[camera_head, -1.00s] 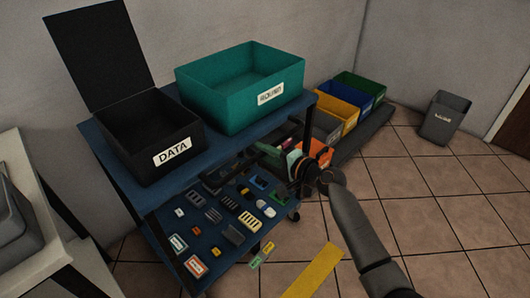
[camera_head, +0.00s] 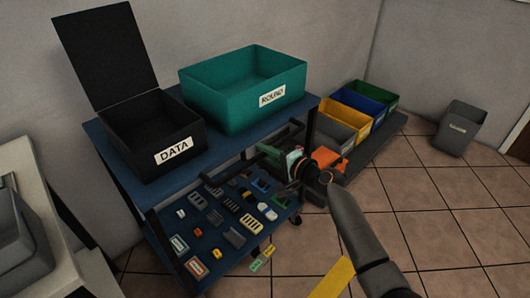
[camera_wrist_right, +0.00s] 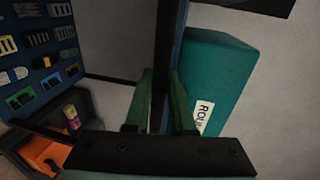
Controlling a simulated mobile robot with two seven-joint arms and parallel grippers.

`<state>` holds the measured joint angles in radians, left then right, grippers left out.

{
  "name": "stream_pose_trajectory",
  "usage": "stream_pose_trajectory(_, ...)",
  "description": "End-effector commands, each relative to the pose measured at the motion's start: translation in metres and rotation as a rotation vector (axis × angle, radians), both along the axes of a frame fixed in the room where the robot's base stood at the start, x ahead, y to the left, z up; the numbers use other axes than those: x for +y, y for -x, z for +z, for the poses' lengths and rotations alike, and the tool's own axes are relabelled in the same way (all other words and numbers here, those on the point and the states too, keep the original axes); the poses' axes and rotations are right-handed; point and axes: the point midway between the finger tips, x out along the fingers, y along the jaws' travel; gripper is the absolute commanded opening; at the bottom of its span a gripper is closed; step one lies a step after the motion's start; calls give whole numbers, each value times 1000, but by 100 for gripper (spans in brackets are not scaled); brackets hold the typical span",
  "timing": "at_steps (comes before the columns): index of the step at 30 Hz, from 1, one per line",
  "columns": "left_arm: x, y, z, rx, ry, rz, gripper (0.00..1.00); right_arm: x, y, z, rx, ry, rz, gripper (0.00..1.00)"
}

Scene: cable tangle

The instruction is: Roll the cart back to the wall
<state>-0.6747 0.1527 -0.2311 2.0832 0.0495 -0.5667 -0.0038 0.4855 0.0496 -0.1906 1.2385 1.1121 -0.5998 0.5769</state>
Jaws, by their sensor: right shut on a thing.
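The cart has a blue top shelf (camera_head: 235,143) and a blue lower shelf (camera_head: 215,258). It stands close to the grey wall at the back. My right gripper (camera_head: 272,155) is at the cart's front right side. Its green fingers (camera_wrist_right: 165,105) are shut on a dark cart bar (camera_wrist_right: 168,50), one on each side of it. An open black DATA box (camera_head: 150,135) and a teal ROUND box (camera_head: 240,95) stand on the top shelf. Several small parts lie on the lower shelf. My left gripper is not in view.
Coloured bins (camera_head: 350,125) stand on a low dark platform right of the cart. A grey waste bin (camera_head: 458,128) is at the far right. A white table (camera_head: 45,215) is at the left. A yellow floor strip (camera_head: 332,280) lies in front.

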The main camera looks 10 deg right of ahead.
Motion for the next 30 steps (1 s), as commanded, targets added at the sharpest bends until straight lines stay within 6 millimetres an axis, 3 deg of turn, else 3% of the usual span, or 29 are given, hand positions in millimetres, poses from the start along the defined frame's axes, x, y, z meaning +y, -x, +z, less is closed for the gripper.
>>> stream_pose_trajectory(2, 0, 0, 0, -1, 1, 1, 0, 2, -2, 6, -10, -5, -3, 0)
stream_pose_trajectory(3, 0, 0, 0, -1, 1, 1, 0, 2, -2, 6, -12, -5, -2, 23)
stream_pose_trajectory(11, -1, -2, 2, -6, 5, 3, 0, 1, -1, 4, -8, -3, -2, 51)
stream_pose_trajectory(22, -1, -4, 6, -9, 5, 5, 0, -4, 4, 4, -5, -1, -2, 51)
stream_pose_trajectory(30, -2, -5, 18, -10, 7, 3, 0, -31, 39, 14, -4, 1, -1, 51)
